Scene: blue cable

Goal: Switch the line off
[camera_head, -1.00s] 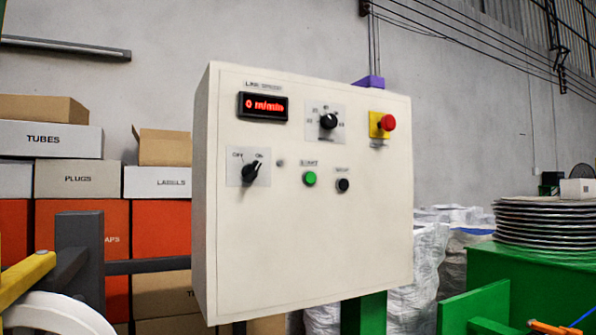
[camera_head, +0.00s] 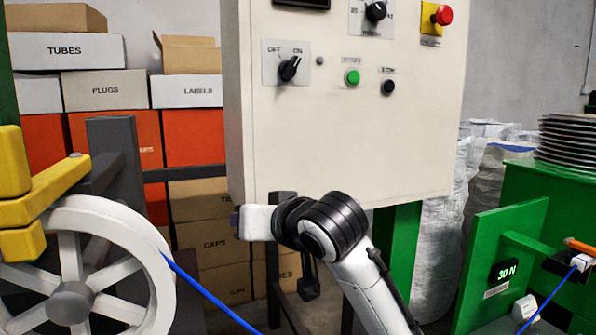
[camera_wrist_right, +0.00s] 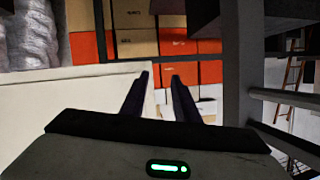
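A cream control panel (camera_head: 330,150) hangs in the upper middle of the head view. Its black rotary switch (camera_head: 289,68) sits between OFF and ON labels, its pointer tilted up-right towards ON. A green button (camera_head: 352,78) and a black button (camera_head: 388,87) are to its right. The display (camera_head: 302,3) is cut off at the top edge, so its reading is hidden. My right arm is bent below the panel's lower edge. In the right wrist view my right gripper (camera_wrist_right: 160,76) has its two dark fingers apart with nothing between them. My left gripper is not in view.
Above are a black dial (camera_head: 376,12) and a red emergency button (camera_head: 443,15). A white spoked wheel (camera_head: 85,215) with blue cable (camera_head: 200,288) stands at left, before stacked boxes (camera_head: 115,95). A green stand (camera_head: 500,260) with a 30 N readout is at right.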

